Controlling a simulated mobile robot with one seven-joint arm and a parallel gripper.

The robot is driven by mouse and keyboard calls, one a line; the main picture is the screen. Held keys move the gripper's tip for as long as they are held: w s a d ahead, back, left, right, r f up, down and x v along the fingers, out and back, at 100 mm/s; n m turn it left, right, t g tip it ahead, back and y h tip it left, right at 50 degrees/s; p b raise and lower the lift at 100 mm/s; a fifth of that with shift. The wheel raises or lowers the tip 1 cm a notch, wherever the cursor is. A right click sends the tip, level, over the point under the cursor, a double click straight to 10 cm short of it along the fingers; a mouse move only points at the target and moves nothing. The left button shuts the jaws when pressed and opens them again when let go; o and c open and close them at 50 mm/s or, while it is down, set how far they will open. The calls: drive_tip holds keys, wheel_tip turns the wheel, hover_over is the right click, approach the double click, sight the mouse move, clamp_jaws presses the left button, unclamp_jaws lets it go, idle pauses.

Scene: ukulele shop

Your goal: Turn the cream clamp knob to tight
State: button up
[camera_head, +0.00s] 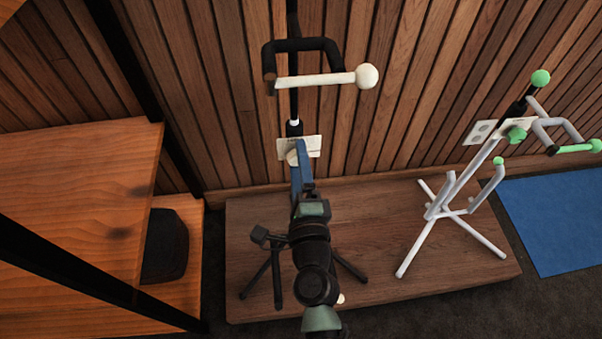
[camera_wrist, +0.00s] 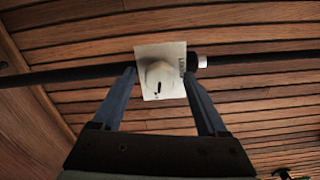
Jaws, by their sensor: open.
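The cream clamp knob (camera_wrist: 160,74) sits on a cream plate (camera_wrist: 174,51) on the black stand's pole (camera_wrist: 80,75). A short dark mark shows on its face. In the wrist view, my open gripper (camera_wrist: 159,78) has one blue finger on each side of the knob. Whether the fingers touch it I cannot tell. In the head view, the plate (camera_head: 314,146) stands out behind my gripper (camera_head: 296,152), and only an edge of the knob (camera_head: 291,157) shows.
The black stand's top yoke (camera_head: 300,45) has a cream arm with a round end. A white stand with green tips (camera_head: 450,205) is at the right on the wooden platform (camera_head: 385,220). A wooden shelf (camera_head: 75,190) stands close at left. A slatted wall is behind.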

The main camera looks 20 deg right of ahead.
drive_tip(key=b+v, duration=0.2)
drive_tip(key=v, duration=1)
drive_tip(key=shift+s+b, duration=0.4)
drive_tip(key=shift+a, duration=0.1)
drive_tip(key=w+a+r+n+t+y+p, duration=0.2)
drive_tip(key=w+a+r+n+y, duration=0.3)
drive_tip(key=r, duration=0.8)
drive_tip(key=w+a+r+n+t+p, duration=0.1)
drive_tip(key=a+r+n+t+p, duration=0.1)
drive_tip(key=r+n, duration=0.8)
drive_tip(key=w+a+r+n+t+y+p, duration=0.2)
drive_tip(key=w+a+r+n+t+y, duration=0.15)
drive_tip(key=r, duration=1.25)
drive_tip(key=s+a+r+n+t+h+p, duration=0.1)
drive_tip(key=s+r+n+h+p, duration=0.15)
drive_tip(key=r, duration=0.85)
drive_tip(key=s+r+n+t+h+p, duration=0.15)
drive_tip(key=s+r, duration=0.25)
drive_tip(key=r, duration=0.8)
wheel_tip(320, 180, up, 36)
drive_tip(key=p, duration=3.6)
drive_tip(key=shift+f+n+p, duration=0.2)
drive_tip(key=shift+n+p, duration=0.2)
drive_tip(key=shift+n, duration=0.05)
